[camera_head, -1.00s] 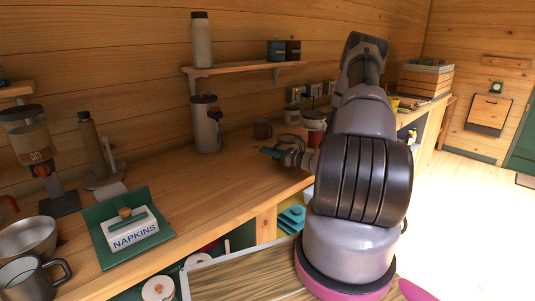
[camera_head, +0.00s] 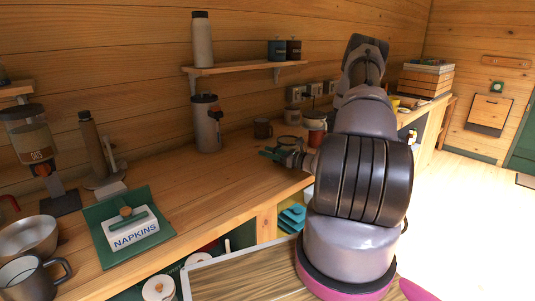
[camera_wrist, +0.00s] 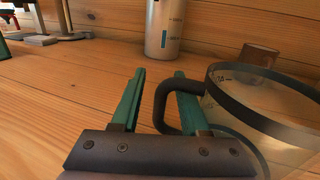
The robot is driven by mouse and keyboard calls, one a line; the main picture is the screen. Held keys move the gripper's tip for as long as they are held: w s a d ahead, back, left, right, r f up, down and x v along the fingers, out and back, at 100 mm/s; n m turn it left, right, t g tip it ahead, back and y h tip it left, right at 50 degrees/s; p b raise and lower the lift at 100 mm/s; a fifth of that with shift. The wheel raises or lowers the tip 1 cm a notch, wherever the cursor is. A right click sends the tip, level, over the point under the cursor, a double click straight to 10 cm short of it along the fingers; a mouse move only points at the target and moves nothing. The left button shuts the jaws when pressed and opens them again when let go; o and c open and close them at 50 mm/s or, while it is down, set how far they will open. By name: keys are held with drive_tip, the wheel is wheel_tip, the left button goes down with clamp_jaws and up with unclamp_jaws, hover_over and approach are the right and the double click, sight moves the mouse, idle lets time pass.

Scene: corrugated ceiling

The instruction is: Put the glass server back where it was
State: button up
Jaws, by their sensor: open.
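The glass server (camera_wrist: 262,110) is a clear round vessel with a dark rim, measuring marks and a black loop handle. It stands upright at the right of the wrist view, partly cut off by the frame. My gripper (camera_wrist: 158,78) is open, with green fingers on either side of the handle's outer bar; the right finger reaches into the loop. I cannot tell whether they touch the handle. In the head view my gripper (camera_head: 272,153) is low over the counter, and the server (camera_head: 289,141) is just beyond it, partly hidden by my wrist.
A brown mug (camera_head: 262,128) stands behind the server, and a steel dispenser (camera_head: 207,123) stands to the left by the wall. The wooden counter (camera_head: 205,177) left of the gripper is clear up to the napkin box (camera_head: 133,229).

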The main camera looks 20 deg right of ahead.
drive_tip(key=v, duration=1.1)
drive_tip(key=shift+s+d, duration=0.15)
drive_tip(key=shift+s, duration=0.1)
drive_tip(key=s+a+r+n+g, duration=0.4)
drive_tip(key=a+r+n+g, duration=0.2)
drive_tip(key=a+r+n, duration=0.3)
drive_tip(key=s+a+r+n+g, duration=0.4)
drive_tip(key=a+r+n+g, duration=0.3)
drive_tip(key=r, duration=0.5)
drive_tip(key=s+a+r+n+t+h, duration=0.2)
drive_tip(key=s+r+n+h, duration=0.2)
drive_tip(key=s+r, duration=0.3)
drive_tip(key=s+a+r+n+t+h, duration=0.1)
drive_tip(key=s+r+n+t+h, duration=0.2)
drive_tip(key=s+r, duration=0.5)
drive_tip(key=shift+s+a+r+n+t+h, duration=0.15)
drive_tip(key=shift+a+r+n+t+h, duration=0.15)
drive_tip(key=shift+n+h, duration=0.55)
